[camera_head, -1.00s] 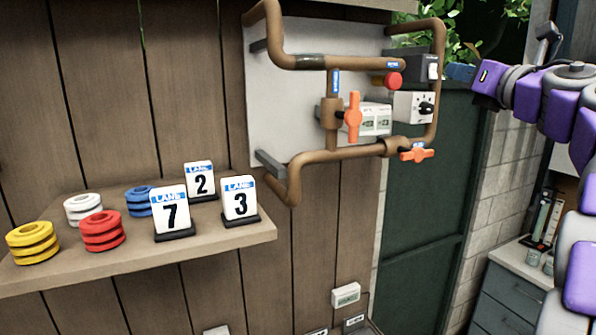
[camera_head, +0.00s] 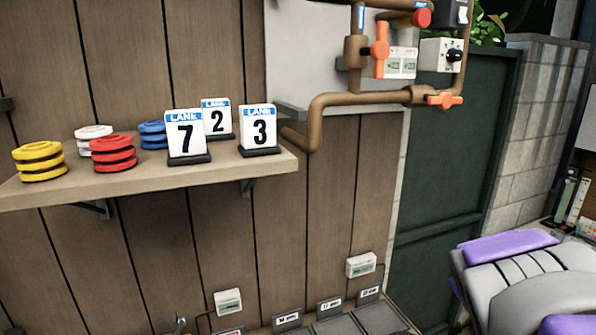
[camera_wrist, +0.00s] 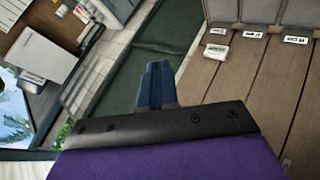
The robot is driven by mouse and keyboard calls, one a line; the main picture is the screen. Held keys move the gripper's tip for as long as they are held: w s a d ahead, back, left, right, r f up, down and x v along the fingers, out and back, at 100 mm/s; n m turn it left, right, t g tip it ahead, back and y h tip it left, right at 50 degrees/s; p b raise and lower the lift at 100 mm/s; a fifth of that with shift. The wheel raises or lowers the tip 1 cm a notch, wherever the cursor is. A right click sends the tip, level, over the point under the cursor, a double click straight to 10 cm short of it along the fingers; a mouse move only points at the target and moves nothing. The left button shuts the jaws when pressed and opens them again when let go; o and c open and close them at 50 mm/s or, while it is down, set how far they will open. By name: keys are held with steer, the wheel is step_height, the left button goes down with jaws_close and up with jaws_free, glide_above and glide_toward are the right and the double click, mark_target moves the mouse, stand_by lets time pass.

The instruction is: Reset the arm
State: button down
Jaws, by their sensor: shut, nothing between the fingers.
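My arm, purple and grey, shows at the lower right of the head view, folded low in front of the wall; its gripper is not visible there. In the wrist view my gripper (camera_wrist: 157,86) shows as dark blue fingers held together beyond a black bracket, with nothing between them. The fingers are apart from the wooden wall and the green door behind them.
A wooden shelf (camera_head: 240,172) holds lane signs (camera_head: 186,137) and yellow, white, red and blue rings. Brown pipes (camera_head: 365,99) with orange valves (camera_head: 380,50) are on the wall. A green door (camera_head: 450,170) is right of them. Small white boxes (camera_head: 228,302) sit low.

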steer(key=s+a+f+m+g+y+b, duration=0.1)
steer(key=s+a+f+g+y+b, duration=0.1)
steer(key=s+a+f, duration=0.7)
steer(key=s+a+f+m+g+y+b, duration=0.1)
steer(key=s+a+f+g+y, duration=0.3)
steer(key=s+f, duration=0.9)
steer(key=s+a+g+b, duration=0.1)
steer(key=s+a+g, duration=0.1)
steer(key=a, duration=0.3)
steer(key=shift+s+f+g, duration=0.15)
steer(key=shift+s+g, duration=0.25)
steer(key=shift+g, duration=0.2)
